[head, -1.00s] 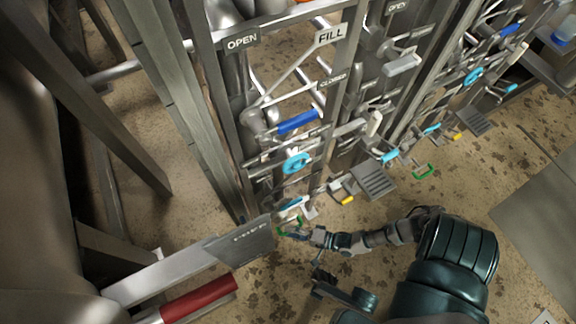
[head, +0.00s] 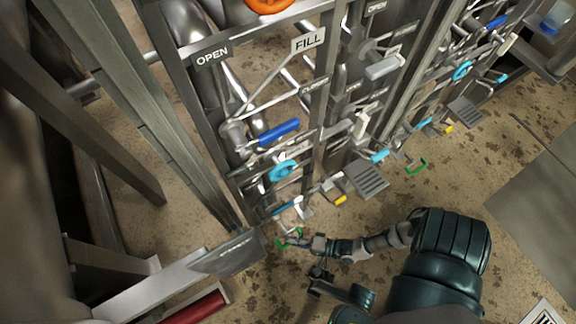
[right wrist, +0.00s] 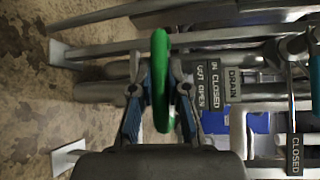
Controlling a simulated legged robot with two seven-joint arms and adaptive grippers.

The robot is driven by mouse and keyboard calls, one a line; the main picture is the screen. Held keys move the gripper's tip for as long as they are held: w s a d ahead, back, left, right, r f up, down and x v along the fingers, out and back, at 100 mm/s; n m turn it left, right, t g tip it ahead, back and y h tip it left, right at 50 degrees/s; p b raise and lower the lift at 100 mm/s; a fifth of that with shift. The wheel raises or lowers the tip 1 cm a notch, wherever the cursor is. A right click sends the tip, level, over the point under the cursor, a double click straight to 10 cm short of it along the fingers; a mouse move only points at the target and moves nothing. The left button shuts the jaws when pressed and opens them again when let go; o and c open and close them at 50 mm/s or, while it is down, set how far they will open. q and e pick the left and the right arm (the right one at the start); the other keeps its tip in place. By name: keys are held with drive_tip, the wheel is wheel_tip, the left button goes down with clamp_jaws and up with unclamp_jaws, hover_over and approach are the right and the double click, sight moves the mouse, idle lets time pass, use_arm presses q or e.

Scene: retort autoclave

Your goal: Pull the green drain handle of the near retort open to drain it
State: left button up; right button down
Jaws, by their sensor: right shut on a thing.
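The green drain handle (head: 290,238) of the near retort is low on the valve frame, just above the floor. In the right wrist view the green handle (right wrist: 161,80) runs upright between my two fingers, beside a plate reading DRAIN with closed and open marks. My right gripper (head: 300,241) is at this handle, and in the right wrist view the gripper (right wrist: 161,100) is shut on it, one finger on each side. The handle's far end and its pivot are partly hidden. My left gripper does not show.
Above are a blue handle (head: 279,133), a light-blue handwheel (head: 283,171) and a FILL sign (head: 308,40). A second green handle (head: 416,167) is farther right. A grey plate (head: 232,254) and a red bar (head: 195,307) lie left.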

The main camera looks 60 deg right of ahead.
drive_tip(key=s+a, duration=0.1)
drive_tip(key=s, duration=0.1)
drive_tip(key=s+a, duration=0.1)
drive_tip(key=a, duration=0.1)
drive_tip(key=shift+s, duration=0.4)
drive_tip(key=c, duration=1.1)
unclamp_jaws()
drive_tip(key=shift+d+f, duration=0.1)
drive_tip(key=shift+d, duration=0.05)
drive_tip(key=shift+c, duration=0.2)
drive_tip(key=shift+w, duration=0.1)
drive_tip(key=shift+d+r, duration=0.15)
drive_tip(key=shift+r, duration=0.45)
drive_tip(key=o, duration=0.4)
wheel_tip(320, 180, up, 6)
drive_tip(key=shift+w+f, duration=0.1)
drive_tip(key=shift+w, duration=0.05)
drive_tip(key=shift+r, duration=1.55)
drive_tip(key=c, duration=0.4)
